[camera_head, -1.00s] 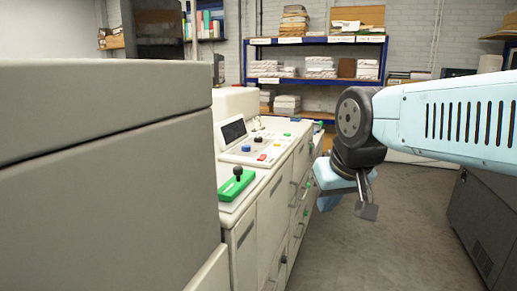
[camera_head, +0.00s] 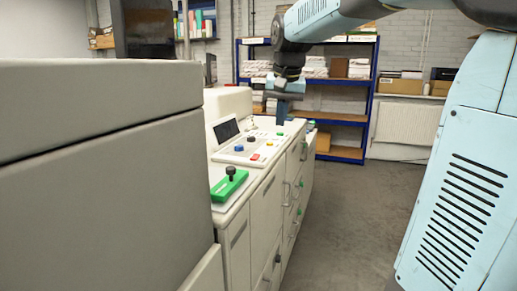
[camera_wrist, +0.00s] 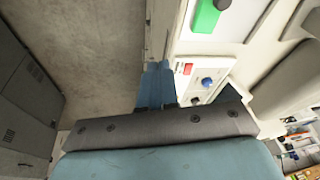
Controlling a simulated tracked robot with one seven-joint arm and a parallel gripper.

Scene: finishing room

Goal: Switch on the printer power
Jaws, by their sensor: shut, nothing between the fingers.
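The printer (camera_head: 264,215) is a long cream machine with cabinet doors, left of the middle in the head view. Its top panel bears a dark screen (camera_head: 226,130), a blue knob (camera_head: 239,148), a red button (camera_head: 255,157), and a green plate (camera_head: 228,187) with a black-topped lever (camera_head: 231,172). I cannot tell which control is the power switch. My gripper (camera_head: 282,119) points down near the far end of the panel, shut and empty. In the wrist view its blue fingers (camera_wrist: 155,72) are together beside the panel's edge, with the red button (camera_wrist: 188,69) and blue knob (camera_wrist: 206,82) nearby.
A large grey housing (camera_head: 100,180) fills the left foreground. A blue-framed shelf (camera_head: 371,95) with paper stacks stands at the back wall. Bare concrete floor (camera_head: 345,215) lies right of the printer. In the wrist view, dark cabinets (camera_wrist: 25,95) stand at the left.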

